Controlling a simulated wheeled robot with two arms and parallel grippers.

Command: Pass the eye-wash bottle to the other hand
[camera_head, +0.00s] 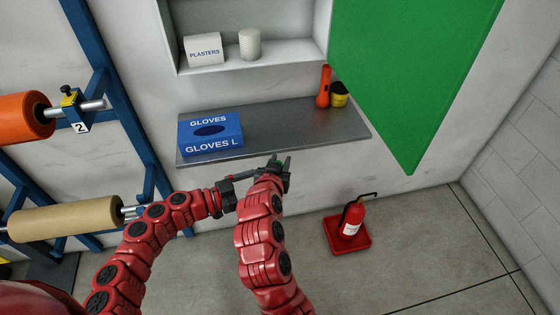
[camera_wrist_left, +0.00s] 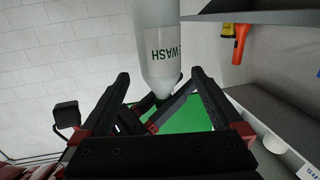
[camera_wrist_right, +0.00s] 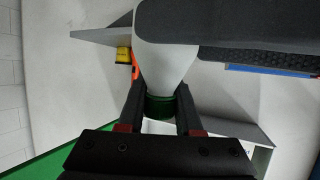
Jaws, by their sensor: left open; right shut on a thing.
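The eye-wash bottle is white with dark lettering, upside down in the left wrist view (camera_wrist_left: 163,45), where it narrows towards its neck. In the right wrist view its white shoulder (camera_wrist_right: 165,65) leads to a green cap (camera_wrist_right: 160,105). My right gripper (camera_head: 278,163) is shut on the bottle at the cap end, with a finger on each side. My left gripper (camera_head: 232,188) is open close beside it; in the left wrist view the bottle lies between its spread fingers (camera_wrist_left: 162,90). A dark part covers some of the bottle in the right wrist view. The head view mostly hides the bottle.
Behind the grippers is a grey shelf (camera_head: 275,130) with a blue gloves box (camera_head: 210,133), an orange torch (camera_head: 324,87) and a yellow-black item (camera_head: 339,96). A green panel (camera_head: 415,75) hangs at right. A fire extinguisher (camera_head: 353,217) stands on the floor.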

